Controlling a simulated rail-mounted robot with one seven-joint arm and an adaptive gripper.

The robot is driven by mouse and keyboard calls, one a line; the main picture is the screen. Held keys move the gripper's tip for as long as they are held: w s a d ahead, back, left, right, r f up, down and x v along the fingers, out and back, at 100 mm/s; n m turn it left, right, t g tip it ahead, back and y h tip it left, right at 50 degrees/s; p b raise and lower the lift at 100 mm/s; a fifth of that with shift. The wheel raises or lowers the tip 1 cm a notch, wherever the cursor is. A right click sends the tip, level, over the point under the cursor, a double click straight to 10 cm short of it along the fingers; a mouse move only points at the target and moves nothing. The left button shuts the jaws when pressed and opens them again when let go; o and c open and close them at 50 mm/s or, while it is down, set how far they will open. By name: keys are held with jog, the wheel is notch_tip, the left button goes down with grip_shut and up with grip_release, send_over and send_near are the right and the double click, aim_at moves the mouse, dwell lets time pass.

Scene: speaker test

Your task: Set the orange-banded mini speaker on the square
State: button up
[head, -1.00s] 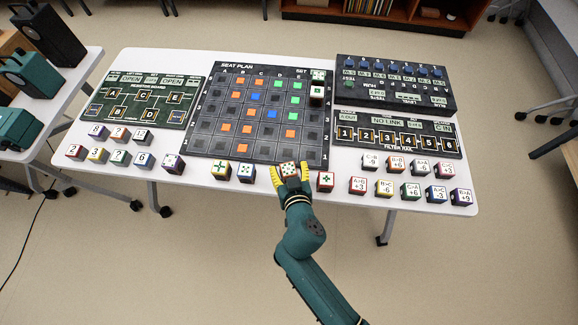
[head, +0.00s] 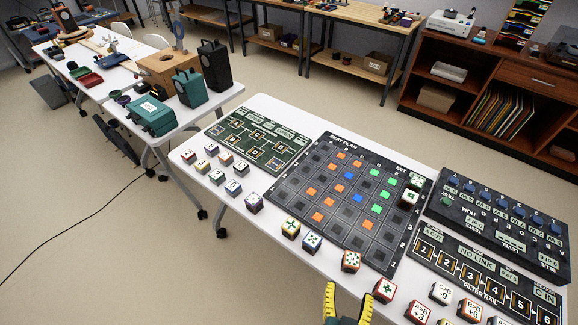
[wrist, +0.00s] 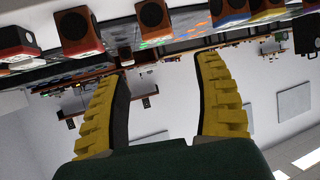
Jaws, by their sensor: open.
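The orange-banded mini speaker (head: 351,262) is a small cube with a dotted white top. It stands on the white table near the front edge, between a blue-banded cube (head: 312,242) and a red cube with a green cross (head: 384,290). The dark seat plan board (head: 344,142) lies behind, with orange, blue and green squares; which square is meant I cannot tell. My gripper (head: 348,298) has yellow fingers, open and empty, at the front edge below the orange cube. In the wrist view, several speaker cubes (wrist: 78,32) line the top, beyond the open fingers.
A dark cube with a white top (head: 408,199) stands at the board's right side. A green resistor board (head: 262,140) lies left, and a filter rail board (head: 485,275) lies right. Several cubes (head: 233,187) stand front left, more front right. Floor before the table is clear.

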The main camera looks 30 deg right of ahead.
jog(key=w+a+r+n+t+y, duration=0.1)
jog(key=w+a+r+t, duration=0.15)
jog(key=w+r, duration=0.6)
jog(key=w+a+r+n+t+y, duration=0.15)
jog(key=w+r+t, duration=0.3)
jog(key=r, duration=0.75)
jog(key=w+a+r+n+t+y, duration=0.1)
jog(key=a+r+n+t+y, duration=0.1)
jog(key=r, duration=0.5)
jog(key=w+a+r+n+t+y, duration=0.1)
jog(key=a+r+t, duration=0.1)
jog(key=a+r, duration=0.3)
notch_tip(320, 180, up, 3)
jog(key=shift+f+n+y, duration=0.1)
jog(key=shift+n+y, duration=0.25)
jog(key=a+r+n+t+y, duration=0.1)
jog(key=r, duration=0.2)
jog(key=s+a+r+n+t+y, duration=0.1)
jog(key=a+r, duration=0.1)
jog(key=a+r+n+y, duration=0.1)
jog(key=r, duration=0.2)
jog(key=shift+s+a+r+n+t, duration=0.25)
jog(key=shift+s+r+n+t, duration=0.05)
jog(key=shift+s+t, duration=0.1)
jog(key=shift+c, duration=0.7)
